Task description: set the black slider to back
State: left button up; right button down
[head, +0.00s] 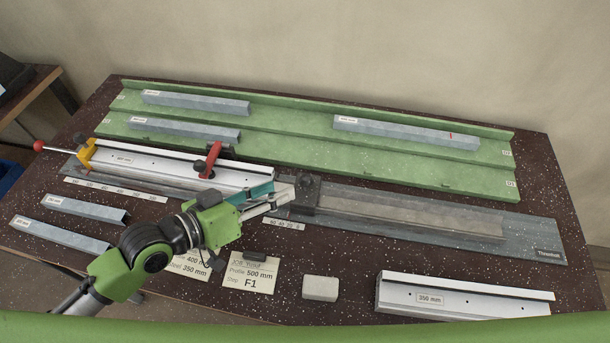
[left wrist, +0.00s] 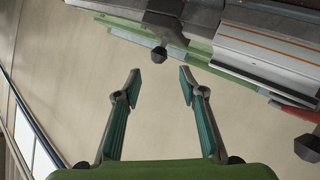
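The black slider (head: 305,190) is a dark block with a knob, standing at the left end of the grey plate marked Threshold (head: 540,232). In the left wrist view a black knob (left wrist: 158,53) on a dark block shows just beyond my fingertips; it looks like part of the slider. My left gripper (head: 284,192) reaches in from the left, its tips close to the slider. In the left wrist view the left gripper (left wrist: 160,73) is open, with an empty gap between its teal-padded fingers. I cannot tell whether a finger touches the slider. My right gripper is not in view.
A long profile (head: 180,172) lies in a fixture with a yellow clamp (head: 85,152) and a red-handled clamp (head: 212,160). Behind is a green rack (head: 290,150) with several grey profiles. In front are cards (head: 250,272), a pale block (head: 320,288) and a 350 mm profile (head: 465,298).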

aim_at(302, 181)
pick_arm(q)
jog(key=p+x, duration=0.1)
jog(key=x, duration=0.8)
jog(key=shift+w+d, duration=0.2)
grip_shut()
jog(key=shift+s, duration=0.1)
